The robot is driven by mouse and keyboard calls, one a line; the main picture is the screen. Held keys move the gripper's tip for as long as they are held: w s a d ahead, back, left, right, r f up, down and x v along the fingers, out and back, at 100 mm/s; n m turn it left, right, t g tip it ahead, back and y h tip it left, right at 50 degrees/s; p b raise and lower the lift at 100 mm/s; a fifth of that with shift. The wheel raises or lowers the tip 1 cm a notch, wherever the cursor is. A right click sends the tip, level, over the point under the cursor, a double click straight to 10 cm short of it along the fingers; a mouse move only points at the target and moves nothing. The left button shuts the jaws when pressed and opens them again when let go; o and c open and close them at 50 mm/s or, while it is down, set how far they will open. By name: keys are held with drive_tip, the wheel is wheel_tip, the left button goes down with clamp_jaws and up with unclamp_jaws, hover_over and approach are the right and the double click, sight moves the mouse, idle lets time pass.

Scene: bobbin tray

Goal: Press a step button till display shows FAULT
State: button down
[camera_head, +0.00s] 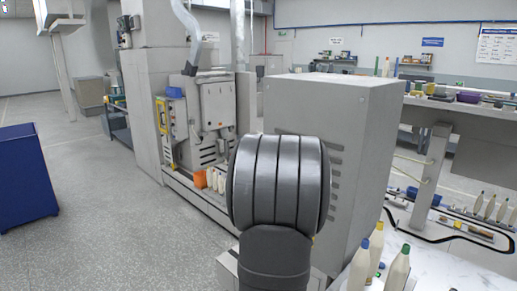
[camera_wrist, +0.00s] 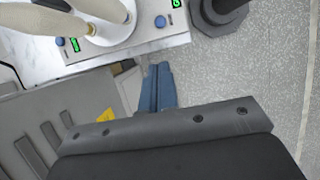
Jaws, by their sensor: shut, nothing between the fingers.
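In the wrist view a pale panel (camera_wrist: 150,34) runs along the top. It carries two blue round buttons, one at left (camera_wrist: 60,41) and one at right (camera_wrist: 160,21). Beside each is a small green-lit display, one at left (camera_wrist: 75,44) and one at right (camera_wrist: 176,3), cut by the frame edge; I cannot read their text. My gripper (camera_wrist: 158,66) has blue fingers, shut and empty, below the right button in the picture and apart from it. In the head view my arm fills the middle; the gripper, buttons and displays do not show there.
Pale bobbin cones (camera_wrist: 100,8) stand by the panel. A grey cabinet with a yellow label (camera_wrist: 52,134) lies at lower left. In the head view a large grey cabinet (camera_head: 350,110) stands behind my arm, and bobbins (camera_head: 397,272) stand on a white table. Open floor lies at left.

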idle(0.6)
drive_tip(key=s+d+f+n+t+h, duration=0.2)
drive_tip(key=d+f+n+t, duration=0.5)
drive_tip(key=d+f+t, duration=0.3)
drive_tip(key=s+a+f+n+t+y, duration=0.1)
drive_tip(key=s+a+n+t+y, duration=0.1)
drive_tip(key=s+n, duration=0.4)
drive_tip(key=a+n+y, duration=0.1)
drive_tip(key=n, duration=0.2)
drive_tip(key=shift+s+y, duration=0.15)
drive_tip(key=shift+y, duration=0.25)
drive_tip(key=shift+a+f, duration=0.1)
drive_tip(key=shift+f, duration=0.05)
drive_tip(key=shift+f, duration=4.35)
drive_tip(key=shift+f, duration=0.4)
